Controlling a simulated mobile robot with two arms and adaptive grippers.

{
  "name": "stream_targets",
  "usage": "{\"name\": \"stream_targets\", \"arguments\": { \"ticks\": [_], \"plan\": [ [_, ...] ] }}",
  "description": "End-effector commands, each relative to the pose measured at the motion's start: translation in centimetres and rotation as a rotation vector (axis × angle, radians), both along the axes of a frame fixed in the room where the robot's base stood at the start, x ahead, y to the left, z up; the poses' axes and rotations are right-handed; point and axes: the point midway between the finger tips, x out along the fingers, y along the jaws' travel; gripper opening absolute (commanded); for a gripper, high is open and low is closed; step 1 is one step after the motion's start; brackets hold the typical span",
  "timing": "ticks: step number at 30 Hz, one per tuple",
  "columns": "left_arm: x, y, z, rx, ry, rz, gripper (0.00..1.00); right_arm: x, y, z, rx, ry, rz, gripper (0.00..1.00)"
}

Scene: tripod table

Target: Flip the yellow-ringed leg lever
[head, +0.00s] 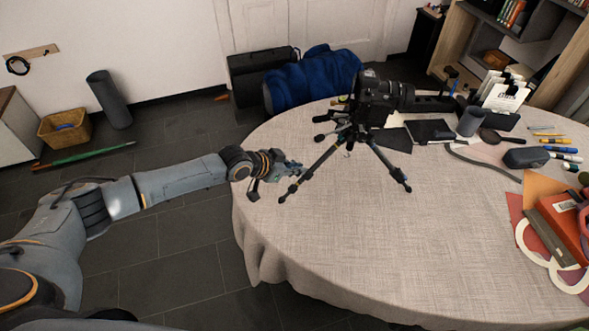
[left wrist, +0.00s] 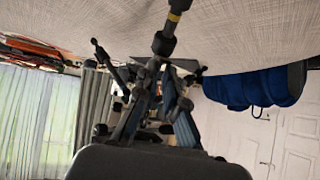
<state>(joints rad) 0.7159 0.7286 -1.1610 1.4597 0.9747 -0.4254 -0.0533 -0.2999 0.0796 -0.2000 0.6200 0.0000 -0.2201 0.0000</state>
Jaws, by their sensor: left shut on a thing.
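The black tripod stands on the cloth-covered table, its front-left leg (head: 310,172) slanting down toward the near left. In the left wrist view this leg shows a yellow ring (left wrist: 174,17) near the top of the picture. My left gripper (head: 294,168) reaches in from the left, beside that leg. In the left wrist view its fingers (left wrist: 158,85) are closed together just below the leg's dark joint (left wrist: 163,44). The gripper is shut on the lever at this leg; the lever itself is mostly hidden between the fingers. My right gripper is not in view.
A camera (head: 374,98) sits on the tripod. Another tripod leg (head: 392,168) stands to the right. The front of the tablecloth (head: 350,250) is clear. A dark tablet (head: 430,131), a cup (head: 470,121) and a red book (head: 562,228) lie farther right. A blue bundle (head: 313,78) is behind.

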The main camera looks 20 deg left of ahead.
Motion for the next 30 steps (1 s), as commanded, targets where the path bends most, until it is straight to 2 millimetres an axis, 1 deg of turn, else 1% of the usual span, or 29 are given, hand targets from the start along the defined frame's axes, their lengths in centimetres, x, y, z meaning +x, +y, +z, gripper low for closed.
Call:
{"name": "stream_targets", "arguments": {
  "ticks": [1, 10, 26, 27, 29, 30],
  "plan": [
    [0.13, -0.09, 0.24, -0.002, -0.004, -0.001, 0.00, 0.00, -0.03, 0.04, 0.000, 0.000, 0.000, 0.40],
    [0.03, -0.04, 0.03, 0.002, 0.001, -0.001, 0.00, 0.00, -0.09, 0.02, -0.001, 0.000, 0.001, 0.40],
    [0.38, -0.40, 0.32, 0.003, 0.003, -0.001, 0.00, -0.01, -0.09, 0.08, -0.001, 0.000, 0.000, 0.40],
    [0.38, -0.40, 0.32, 0.003, 0.003, -0.001, 0.03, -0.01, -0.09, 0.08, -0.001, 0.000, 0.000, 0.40],
    [0.38, -0.40, 0.31, 0.003, 0.003, -0.001, 0.14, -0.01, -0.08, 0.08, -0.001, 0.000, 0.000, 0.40],
    [0.38, -0.40, 0.31, 0.003, 0.003, -0.001, 0.14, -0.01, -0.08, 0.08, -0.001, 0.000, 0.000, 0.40]
  ]
}}
